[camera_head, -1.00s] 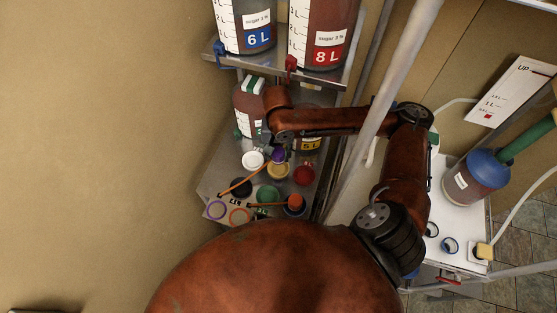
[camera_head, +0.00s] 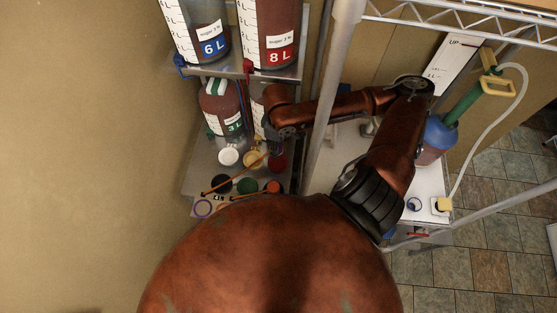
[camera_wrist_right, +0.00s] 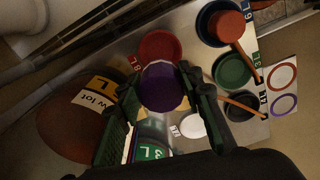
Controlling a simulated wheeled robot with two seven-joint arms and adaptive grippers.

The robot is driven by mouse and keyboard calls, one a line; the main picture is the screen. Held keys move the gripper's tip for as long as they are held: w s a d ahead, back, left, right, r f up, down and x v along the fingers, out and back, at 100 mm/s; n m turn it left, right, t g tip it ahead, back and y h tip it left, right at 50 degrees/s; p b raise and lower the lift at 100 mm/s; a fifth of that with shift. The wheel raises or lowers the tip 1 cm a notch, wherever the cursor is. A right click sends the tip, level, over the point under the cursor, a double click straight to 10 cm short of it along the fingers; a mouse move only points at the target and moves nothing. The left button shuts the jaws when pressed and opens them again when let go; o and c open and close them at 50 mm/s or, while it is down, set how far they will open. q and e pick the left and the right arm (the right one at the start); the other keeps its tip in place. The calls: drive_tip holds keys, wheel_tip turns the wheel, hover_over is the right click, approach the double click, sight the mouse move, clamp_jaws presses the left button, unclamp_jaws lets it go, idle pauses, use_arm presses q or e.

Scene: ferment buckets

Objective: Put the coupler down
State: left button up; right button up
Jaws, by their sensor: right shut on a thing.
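In the wrist view a round purple piece (camera_wrist_right: 163,90), which looks like the coupler, sits between the two dark green fingers of my right gripper (camera_wrist_right: 157,75). The gripper is shut on it, above a grey shelf (camera_wrist_right: 195,40) with coloured round lids. A red lid (camera_wrist_right: 160,47) is just beyond it, and a white one (camera_wrist_right: 192,125) is below right. I cannot tell whether the coupler touches the shelf. My left gripper is not in view.
A bottle marked 3 L (camera_head: 222,108) stands close by. A rack post (camera_head: 335,80) stands beside my forearm.

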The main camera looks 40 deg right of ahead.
drive_tip(key=shift+s+d, duration=0.1)
drive_tip(key=shift+s, duration=0.1)
drive_tip(key=shift+n, duration=0.3)
wheel_tip(320, 180, down, 10)
drive_tip(key=o, duration=1.4)
drive_tip(key=shift+f, duration=0.15)
wheel_tip(320, 180, up, 12)
drive_tip(key=shift+r, duration=0.2)
